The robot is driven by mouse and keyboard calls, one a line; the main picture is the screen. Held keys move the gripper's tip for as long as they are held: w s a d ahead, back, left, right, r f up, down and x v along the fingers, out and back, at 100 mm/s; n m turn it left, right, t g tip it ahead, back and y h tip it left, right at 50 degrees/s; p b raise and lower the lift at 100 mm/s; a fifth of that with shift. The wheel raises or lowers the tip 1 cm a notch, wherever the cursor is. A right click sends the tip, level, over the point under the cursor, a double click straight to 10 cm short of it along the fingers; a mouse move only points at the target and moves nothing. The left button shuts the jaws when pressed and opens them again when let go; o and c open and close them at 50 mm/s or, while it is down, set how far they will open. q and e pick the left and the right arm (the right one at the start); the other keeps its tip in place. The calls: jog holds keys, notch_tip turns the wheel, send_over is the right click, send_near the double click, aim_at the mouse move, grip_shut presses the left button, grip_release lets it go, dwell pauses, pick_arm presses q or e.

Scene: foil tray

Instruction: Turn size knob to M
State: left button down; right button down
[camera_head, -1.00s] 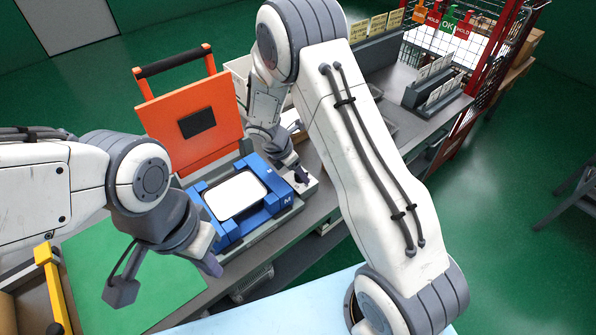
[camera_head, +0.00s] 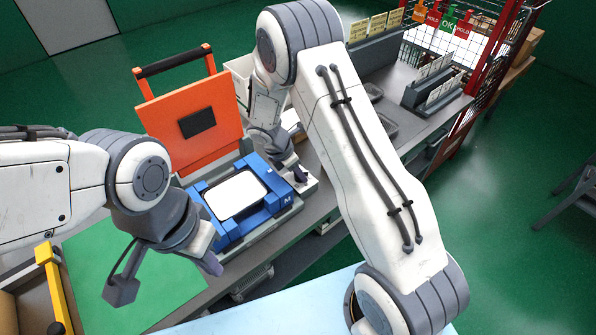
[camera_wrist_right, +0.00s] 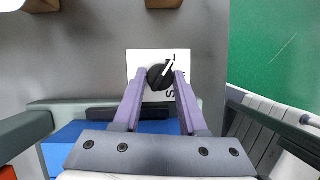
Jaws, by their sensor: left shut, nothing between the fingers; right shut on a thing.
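The black round size knob (camera_wrist_right: 160,77) sits on a white plate (camera_wrist_right: 136,64) in the right wrist view. Its white pointer line slants up and to the right. A letter S shows on the plate just below and right of the knob; other marks are partly hidden. My right gripper (camera_wrist_right: 160,80) has its purple fingers shut on the knob, one on each side. In the head view my right gripper (camera_head: 299,176) is over the white plate (camera_head: 309,187), hiding the knob. My left gripper (camera_head: 212,265) is shut and empty over the bench's front edge.
A blue fixture (camera_head: 225,228) marked M holds a white-topped tray (camera_head: 238,194) beside the knob plate. An orange hinged lid (camera_head: 190,120) stands open behind it. A green mat (camera_head: 130,280) lies at left. Grey holders with cards (camera_head: 437,85) stand at back right.

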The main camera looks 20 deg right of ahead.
jog(key=shift+w+r+m+g+p, duration=0.1)
jog(key=shift+m+g+p, duration=0.25)
jog(key=shift+m, duration=0.65)
jog(key=m+g, duration=0.1)
jog(key=m, duration=0.1)
jog(key=shift+w+m, duration=0.1)
jog(key=shift+m, duration=0.2)
jog(key=m+g, duration=0.1)
jog(key=m, duration=0.2)
jog(key=shift+w+d+y, duration=0.1)
jog(key=shift+y, duration=0.2)
jog(key=shift+m+g+y+b, duration=0.4)
jog(key=shift+m+g, duration=0.25)
jog(key=shift+m, duration=1.05)
jog(key=shift+c, duration=2.2)
grip_release()
